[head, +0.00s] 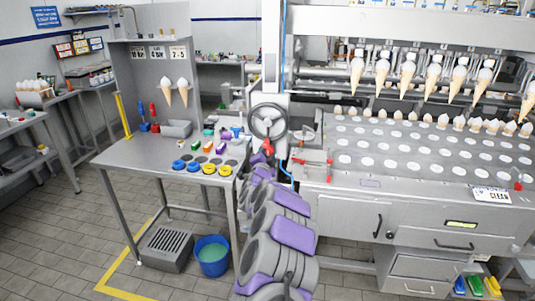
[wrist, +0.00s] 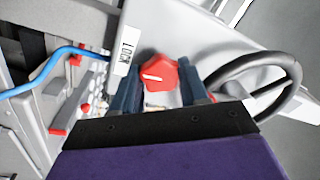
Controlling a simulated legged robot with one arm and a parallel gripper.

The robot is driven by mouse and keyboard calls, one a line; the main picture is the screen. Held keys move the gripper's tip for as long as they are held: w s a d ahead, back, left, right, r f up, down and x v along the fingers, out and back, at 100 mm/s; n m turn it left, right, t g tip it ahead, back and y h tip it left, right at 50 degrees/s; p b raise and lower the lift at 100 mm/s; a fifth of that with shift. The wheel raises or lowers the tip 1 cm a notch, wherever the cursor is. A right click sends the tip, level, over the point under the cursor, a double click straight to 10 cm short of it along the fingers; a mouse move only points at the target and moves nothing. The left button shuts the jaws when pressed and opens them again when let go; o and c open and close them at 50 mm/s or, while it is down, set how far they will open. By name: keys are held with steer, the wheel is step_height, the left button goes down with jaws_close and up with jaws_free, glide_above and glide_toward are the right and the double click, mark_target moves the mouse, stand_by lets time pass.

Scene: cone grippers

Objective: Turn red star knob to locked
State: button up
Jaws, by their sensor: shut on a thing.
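The red star knob (wrist: 160,70) sits between the two dark fingers of my gripper (wrist: 162,86) in the wrist view. The fingers are shut on its sides. A white line on the knob's face runs roughly left to right. A white label with LOCK lettering (wrist: 125,56) is on the pale panel, up and left of the knob. Another label below the knob is mostly hidden by my gripper. In the head view the red knob (head: 267,146) shows small beyond the end of my purple and grey arm, just below the handwheel.
A black handwheel (head: 268,121) is close by; it also shows right of my gripper in the wrist view (wrist: 262,80). A blue hose (wrist: 55,57) runs at the left there. A steel table (head: 150,156) with coloured parts stands left, the cone machine (head: 420,195) right.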

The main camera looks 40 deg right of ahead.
steer(key=shift+f, duration=0.2)
steer(key=o, duration=1.1)
steer(key=shift+r, duration=0.1)
steer(key=shift+c, duration=0.2)
steer(key=p+v, duration=0.4)
steer(key=v, duration=1.3)
steer(key=shift+s, duration=0.1)
